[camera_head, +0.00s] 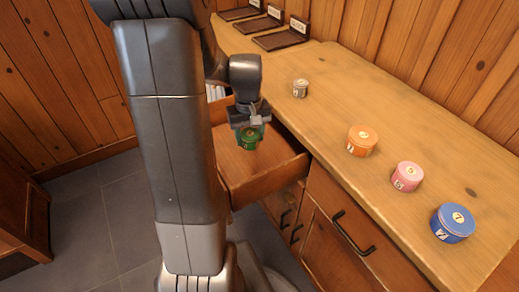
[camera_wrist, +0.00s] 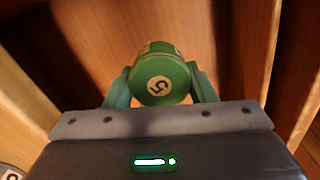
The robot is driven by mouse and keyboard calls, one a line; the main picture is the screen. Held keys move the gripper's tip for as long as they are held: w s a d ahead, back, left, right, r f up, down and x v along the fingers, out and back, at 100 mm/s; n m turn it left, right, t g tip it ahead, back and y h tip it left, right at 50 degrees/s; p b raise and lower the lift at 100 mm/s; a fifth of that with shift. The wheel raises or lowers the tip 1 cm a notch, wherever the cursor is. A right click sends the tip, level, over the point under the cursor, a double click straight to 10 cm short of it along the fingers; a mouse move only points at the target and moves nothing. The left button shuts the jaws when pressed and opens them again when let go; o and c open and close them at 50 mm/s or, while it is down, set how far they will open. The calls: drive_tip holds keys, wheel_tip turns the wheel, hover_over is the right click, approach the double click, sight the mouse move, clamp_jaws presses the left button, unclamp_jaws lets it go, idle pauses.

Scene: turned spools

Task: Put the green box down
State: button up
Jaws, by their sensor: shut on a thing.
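The green box (camera_head: 249,141) is a small round tin. My gripper (camera_head: 250,130) is shut on it over the open drawer (camera_head: 264,183) in the head view. In the wrist view the green box (camera_wrist: 160,78) sits between the two fingers of my gripper (camera_wrist: 161,86), its lid marked 5 facing the camera. Wooden drawer walls show around it. I cannot tell whether the box touches the drawer floor.
Dark labelled trays (camera_head: 282,39) stand at the back. The drawer floor beside the box looks clear.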

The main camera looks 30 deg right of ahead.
sight(251, 165)
wheel_tip(251, 165, down, 10)
drive_tip(key=shift+r+b, duration=0.1)
drive_tip(key=shift+b, duration=0.95)
drive_tip(key=shift+f, duration=0.2)
drive_tip(key=o, duration=1)
drive_tip(key=shift+c, duration=0.2)
drive_tip(key=shift+r, duration=0.1)
wheel_tip(251, 165, up, 12)
drive_tip(key=p, duration=0.2)
drive_tip(key=shift+r+p, duration=0.15)
drive_tip(key=shift+p, duration=0.2)
